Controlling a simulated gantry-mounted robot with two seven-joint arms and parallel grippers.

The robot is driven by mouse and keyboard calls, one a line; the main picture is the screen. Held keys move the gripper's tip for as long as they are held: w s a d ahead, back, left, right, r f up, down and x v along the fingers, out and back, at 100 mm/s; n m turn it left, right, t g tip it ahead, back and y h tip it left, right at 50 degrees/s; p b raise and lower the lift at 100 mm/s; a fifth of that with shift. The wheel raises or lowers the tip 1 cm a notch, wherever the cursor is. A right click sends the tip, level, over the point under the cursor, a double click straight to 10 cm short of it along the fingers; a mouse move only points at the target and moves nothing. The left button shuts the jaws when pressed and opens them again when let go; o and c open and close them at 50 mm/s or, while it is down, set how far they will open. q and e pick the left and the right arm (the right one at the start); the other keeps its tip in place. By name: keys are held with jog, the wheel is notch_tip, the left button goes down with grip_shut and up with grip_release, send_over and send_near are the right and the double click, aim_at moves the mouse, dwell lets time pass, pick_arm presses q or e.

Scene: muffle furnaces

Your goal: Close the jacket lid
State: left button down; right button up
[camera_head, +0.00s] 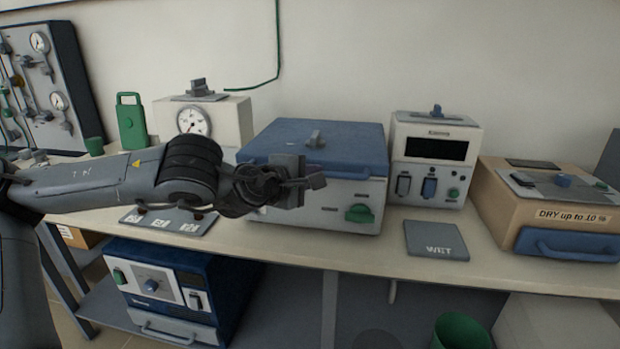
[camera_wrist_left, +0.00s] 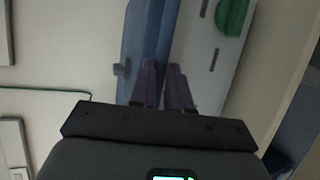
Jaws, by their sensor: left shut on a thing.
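The jacket lid (camera_head: 345,145) is the broad blue cover on the white box (camera_head: 300,215) at the middle of the bench. My right gripper is not in view.
A display unit (camera_head: 438,150) and a tan box (camera_head: 545,220) stand to the right. A grey WET plate (camera_head: 436,240) lies on the bench. A dial unit (camera_head: 205,120) stands behind my left arm.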

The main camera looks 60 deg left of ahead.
pick_arm(q)
notch_tip(320, 180, down, 3)
jog(key=shift+a+r+g, duration=0.1)
jog(key=shift+g, duration=0.3)
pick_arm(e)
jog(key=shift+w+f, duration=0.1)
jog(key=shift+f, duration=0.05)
pick_arm(q)
jog(key=c, duration=1.1)
grip_release()
jog(key=shift+w, duration=0.1)
jog(key=shift+r, duration=0.1)
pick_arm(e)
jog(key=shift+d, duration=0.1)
pick_arm(q)
jog(key=shift+r, duration=0.1)
jog(key=v, duration=1.1)
jog(key=shift+b, duration=0.4)
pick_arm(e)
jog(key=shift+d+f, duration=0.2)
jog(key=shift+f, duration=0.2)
pick_arm(q)
jog(key=shift+a+r, duration=0.1)
jog(key=shift+r, duration=0.1)
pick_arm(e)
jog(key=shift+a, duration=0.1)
